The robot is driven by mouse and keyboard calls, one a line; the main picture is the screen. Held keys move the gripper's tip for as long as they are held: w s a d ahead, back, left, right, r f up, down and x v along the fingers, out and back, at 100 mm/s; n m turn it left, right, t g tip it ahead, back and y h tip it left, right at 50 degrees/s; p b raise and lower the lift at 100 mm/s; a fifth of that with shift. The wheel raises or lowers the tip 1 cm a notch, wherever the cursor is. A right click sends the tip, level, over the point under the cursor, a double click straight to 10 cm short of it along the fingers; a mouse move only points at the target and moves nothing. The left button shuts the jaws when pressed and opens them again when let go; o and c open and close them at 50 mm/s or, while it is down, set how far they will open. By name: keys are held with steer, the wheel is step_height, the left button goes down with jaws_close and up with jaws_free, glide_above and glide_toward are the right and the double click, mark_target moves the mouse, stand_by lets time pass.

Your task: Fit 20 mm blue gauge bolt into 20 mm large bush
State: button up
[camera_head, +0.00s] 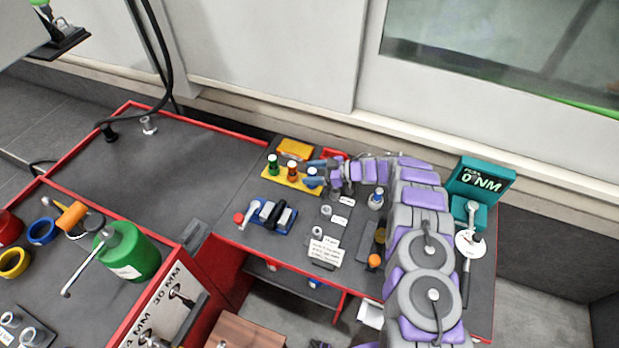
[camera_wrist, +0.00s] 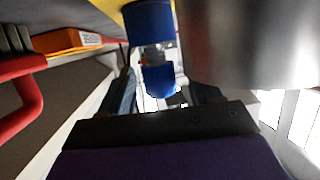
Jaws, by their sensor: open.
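The blue gauge bolt (camera_head: 312,178) stands at the right end of a yellow rack (camera_head: 291,181), beside a green and an orange-red one. My gripper (camera_head: 322,167) is at this end of the rack, close by the blue bolt. In the wrist view a blue piece (camera_wrist: 158,79) shows between the open fingers of my gripper (camera_wrist: 164,92), with bare metal and more blue above it. I cannot tell whether the fingers touch it. Small grey bushes (camera_head: 317,232) stand by white cards to the front; I cannot tell which is the 20 mm large one.
A blue tray (camera_head: 271,217) with dark and grey parts lies in front of the rack. An orange-yellow box (camera_head: 295,149) is behind it. A teal torque display (camera_head: 480,181) stands at the right. The left grey bench top (camera_head: 150,180) is mostly clear.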

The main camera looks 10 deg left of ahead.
steer(key=shift+a+f, duration=0.2)
steer(key=shift+a, duration=0.35)
steer(key=shift+v, duration=0.85)
steer(key=shift+d, duration=0.15)
steer(key=shift+c, duration=0.8)
steer(key=shift+x, duration=0.8)
steer(key=c, duration=0.8)
steer(key=shift+d+r, duration=0.15)
steer(key=shift+d, duration=0.1)
jaws_close()
steer(key=shift+d+r, duration=0.1)
